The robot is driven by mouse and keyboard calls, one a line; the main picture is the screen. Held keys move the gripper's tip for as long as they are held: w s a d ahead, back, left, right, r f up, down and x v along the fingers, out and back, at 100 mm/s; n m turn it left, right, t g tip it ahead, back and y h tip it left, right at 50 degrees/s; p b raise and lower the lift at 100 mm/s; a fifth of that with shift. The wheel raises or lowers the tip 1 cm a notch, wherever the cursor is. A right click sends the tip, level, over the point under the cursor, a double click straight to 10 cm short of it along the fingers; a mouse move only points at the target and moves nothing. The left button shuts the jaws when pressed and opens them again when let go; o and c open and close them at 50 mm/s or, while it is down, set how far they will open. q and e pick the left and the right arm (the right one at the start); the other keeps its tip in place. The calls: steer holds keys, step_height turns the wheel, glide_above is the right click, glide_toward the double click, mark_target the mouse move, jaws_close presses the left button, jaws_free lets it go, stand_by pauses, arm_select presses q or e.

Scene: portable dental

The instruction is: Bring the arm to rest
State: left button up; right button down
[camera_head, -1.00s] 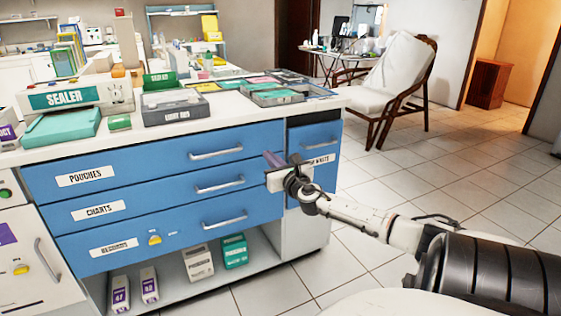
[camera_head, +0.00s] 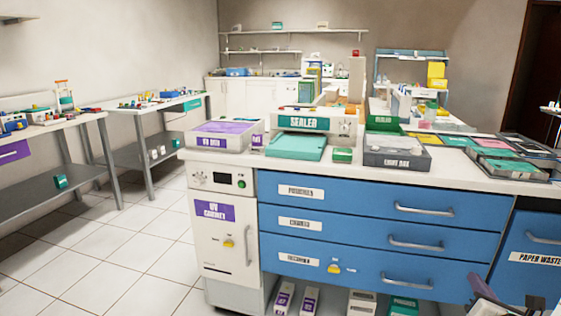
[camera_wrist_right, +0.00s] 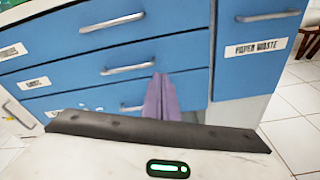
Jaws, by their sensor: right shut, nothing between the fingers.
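My right gripper (camera_head: 482,288) shows only in part at the bottom right corner of the head view, in front of the blue drawer cabinet (camera_head: 365,238). In the right wrist view its purple fingers (camera_wrist_right: 162,97) are together and empty, pointing toward the blue drawer fronts, apart from them as far as I can tell. My left gripper is in neither view.
The counter holds the sealer (camera_head: 309,123), UV box (camera_head: 221,136) and light box (camera_head: 397,154). Drawer handles (camera_head: 412,246) stick out from the closed drawers. Boxes stand on the low shelf. Tiled floor (camera_head: 110,245) is clear at left.

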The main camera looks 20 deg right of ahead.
steer(key=s+a+f+m+g+y, duration=0.1)
steer(key=s+a+f+m+y, duration=0.2)
steer(key=a+f, duration=0.45)
steer(key=s+a+f+m+g+y, duration=0.1)
steer(key=s+a+f+m, duration=0.2)
steer(key=a+f+m, duration=0.4)
steer(key=s+a+f+m+g+y, duration=0.1)
steer(key=s+a+f+m+y, duration=0.15)
steer(key=a, duration=0.65)
steer(key=s+a+f+m+g+y, duration=0.1)
steer(key=s+a+m, duration=0.3)
steer(key=a, duration=0.5)
steer(key=s+a+r+m+y, duration=0.15)
steer(key=a+m, duration=0.25)
steer(key=a, duration=0.4)
steer(key=s+a+r+m+y, duration=0.1)
steer(key=s+a+m+y, duration=0.2)
steer(key=a, duration=0.4)
arm_select(q)
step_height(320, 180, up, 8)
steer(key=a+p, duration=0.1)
steer(key=p, duration=1.2)
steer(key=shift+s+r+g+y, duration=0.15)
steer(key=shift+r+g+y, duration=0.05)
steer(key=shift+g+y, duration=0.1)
arm_select(e)
step_height(320, 180, up, 8)
steer(key=d+g+h, duration=0.1)
steer(key=shift+s+d, duration=0.2)
steer(key=shift+s, duration=0.1)
